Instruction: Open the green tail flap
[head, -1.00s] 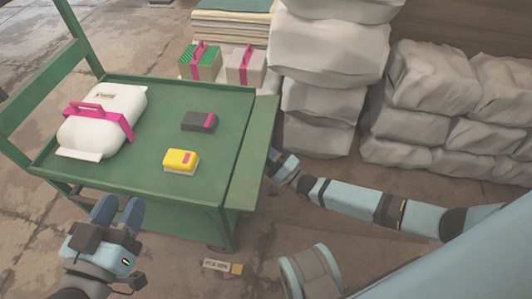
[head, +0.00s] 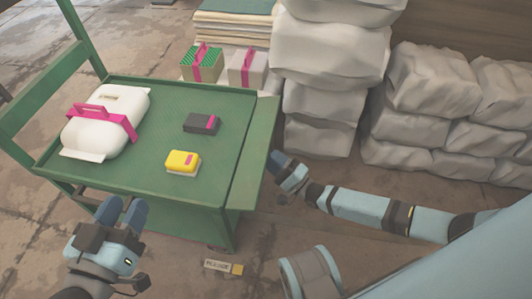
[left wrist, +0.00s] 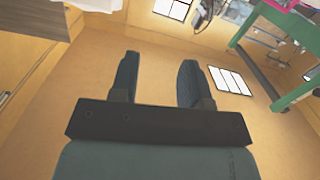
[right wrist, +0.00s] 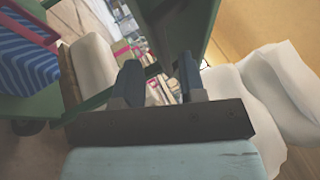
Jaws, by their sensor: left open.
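The green tail flap (head: 253,155) is a flat panel along the right end of the green cart (head: 140,185) in the head view. Its exact angle is hard to judge. My right gripper (head: 276,160) is just outside the flap's right edge, with no clear contact visible. In the right wrist view, its fingers (right wrist: 160,82) are apart with nothing held between them, and a green panel (right wrist: 188,28) rises beyond them. My left gripper (head: 122,212) is open and empty in front of the cart's near left side; its spread fingers also show in the left wrist view (left wrist: 158,82).
On the cart lie a white bundle with a pink strap (head: 105,115), a dark block (head: 201,123) and a yellow block (head: 183,162). Stacked grey sacks (head: 325,95) stand behind my right arm. Strapped boxes (head: 203,65) stand behind the cart. A small label (head: 222,266) lies on the floor.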

